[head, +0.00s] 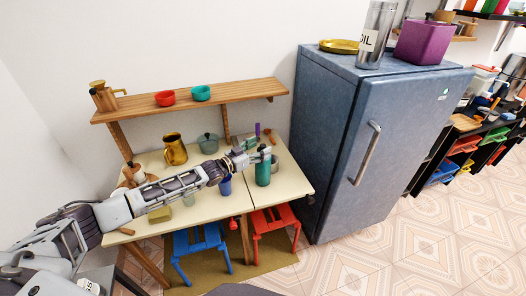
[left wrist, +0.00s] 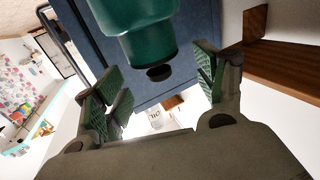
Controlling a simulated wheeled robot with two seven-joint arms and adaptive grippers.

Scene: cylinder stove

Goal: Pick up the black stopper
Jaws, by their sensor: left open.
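The black stopper (left wrist: 159,73) shows in the left wrist view as a small dark disc at the narrow end of a teal-green bottle (left wrist: 145,30). In the head view the bottle (head: 263,172) stands upright on the table near its right end; the stopper is too small to make out there beside the gripper. My left gripper (head: 256,157) is at the bottle's top. In the left wrist view its green-padded fingers (left wrist: 160,78) are open, one on each side of the stopper, with a gap to it. My right gripper is not in view.
The cream table (head: 155,232) also holds a blue cup (head: 225,186), a gold jug (head: 175,150), a teal pot (head: 208,143) and a grey pot near the bottle. A wooden shelf (head: 225,92) hangs above. A blue fridge (head: 340,140) stands close on the right.

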